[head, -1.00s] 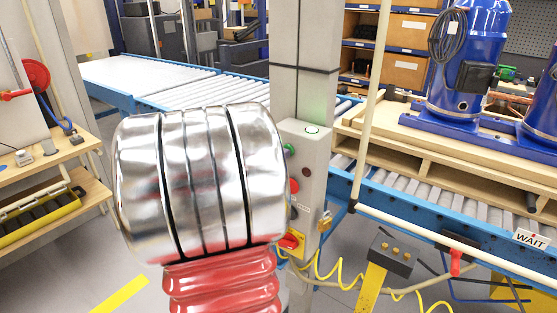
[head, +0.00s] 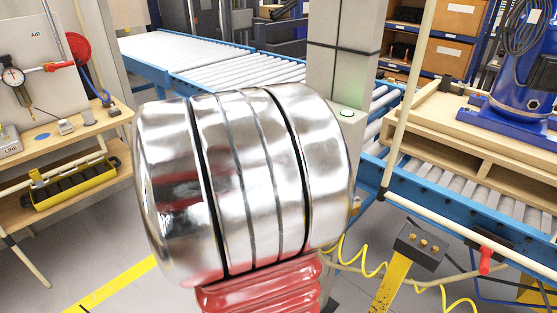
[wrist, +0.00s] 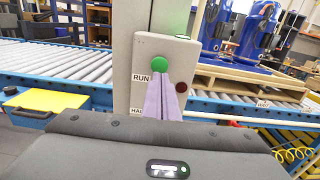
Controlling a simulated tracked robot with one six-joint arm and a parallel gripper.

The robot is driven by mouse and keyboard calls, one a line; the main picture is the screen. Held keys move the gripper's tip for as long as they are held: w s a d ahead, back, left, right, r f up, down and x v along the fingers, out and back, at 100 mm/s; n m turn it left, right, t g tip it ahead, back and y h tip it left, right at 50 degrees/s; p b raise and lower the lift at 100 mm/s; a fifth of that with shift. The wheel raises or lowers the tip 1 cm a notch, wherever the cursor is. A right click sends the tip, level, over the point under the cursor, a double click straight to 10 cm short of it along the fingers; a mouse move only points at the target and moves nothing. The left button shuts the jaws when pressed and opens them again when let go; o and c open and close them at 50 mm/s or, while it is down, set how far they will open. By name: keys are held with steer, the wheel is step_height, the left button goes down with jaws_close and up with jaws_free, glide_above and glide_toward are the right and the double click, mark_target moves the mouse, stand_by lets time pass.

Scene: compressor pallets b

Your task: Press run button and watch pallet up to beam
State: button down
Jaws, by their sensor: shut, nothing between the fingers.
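The green RUN button (wrist: 160,64) is on the grey control box (wrist: 150,48) in the wrist view. My gripper (wrist: 168,73) is shut and empty, its pale purple fingers pointing up at the button's lower edge. I cannot tell whether the tips touch it. In the head view my arm hides the box's front; its top with a lit green lamp (head: 347,113) shows. The wooden pallet (head: 478,158) carries a blue compressor (head: 530,75) on the roller conveyor at right. The wrist view shows the pallet (wrist: 235,79) behind and right of the box. I cannot identify the beam.
A dark red button (wrist: 181,87) sits right of my fingers. A cream upright post (head: 409,100) stands before the pallet. Empty rollers (head: 235,72) run to the back left. A yellow coiled cable (head: 375,262) and a pedestal box (head: 421,246) are low at right. A wooden bench (head: 70,140) is at left.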

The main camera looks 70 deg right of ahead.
steer(key=v, duration=0.6)
steer(key=shift+a, duration=0.25)
steer(key=shift+w, duration=0.15)
stand_by(0.5)
steer(key=s+a+f+m+y, duration=0.45)
steer(key=f+m+y, duration=0.2)
steer(key=f, duration=0.25)
steer(key=w+a+f+m+t+y, duration=0.1)
steer(key=w+a+f+m+y, duration=0.15)
steer(key=a, duration=0.25)
steer(key=w+a+f+m+t+y, duration=0.1)
steer(key=w+a+f+m, duration=0.15)
steer(key=a, duration=0.25)
steer(key=w+a+r+m+t+y, duration=0.1)
steer(key=w+a+r+t+y, duration=0.1)
steer(key=a, duration=0.7)
steer(key=w+a+r+t+y, duration=0.2)
steer(key=w+a+r+t, duration=0.1)
steer(key=a, duration=0.6)
steer(key=w+a+r+m+t+y, duration=0.1)
steer(key=w+a+r+t+y, duration=0.2)
steer(key=a, duration=0.6)
steer(key=shift+w+r+m+t, duration=0.25)
steer(key=shift+w+m+t, duration=0.1)
steer(key=shift+w+t, duration=0.35)
